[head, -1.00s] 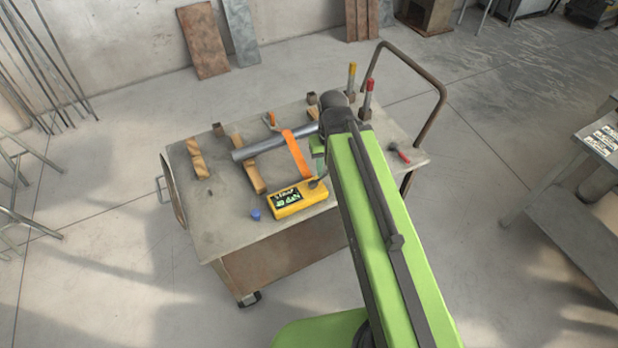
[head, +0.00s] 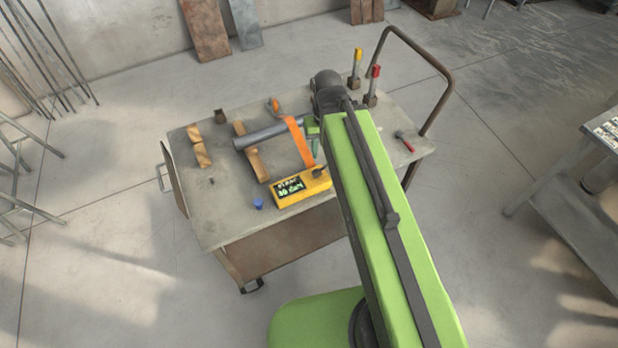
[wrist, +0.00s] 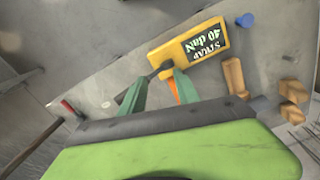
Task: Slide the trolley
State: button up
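The trolley (head: 225,222) is a worn grey-topped cart with brown sides. It has a tall bent-tube handle (head: 452,88) at its right end and a small grip (head: 163,178) at its left end. My gripper (head: 314,142) is over the trolley top, beside a yellow box (head: 301,187) with a black display. In the wrist view, my gripper's green fingers (wrist: 160,76) stand apart near the yellow box (wrist: 172,50). A dark lever at the box's end lies close to the fingertips; I cannot tell whether they touch it.
On the trolley are a grey pipe (head: 262,137) on wooden blocks, an orange strap (head: 299,143), a blue cup (head: 258,202), two clamps (head: 371,88) and a red-headed hammer (head: 404,141). A metal bench (head: 590,200) stands at right.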

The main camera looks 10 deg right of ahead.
aim_at(300, 215)
jog(key=u, duration=2.05)
jog(key=k, duration=0.95)
jog(key=z, duration=1.35)
jog(key=i, duration=1)
jog(key=z, duration=0.05)
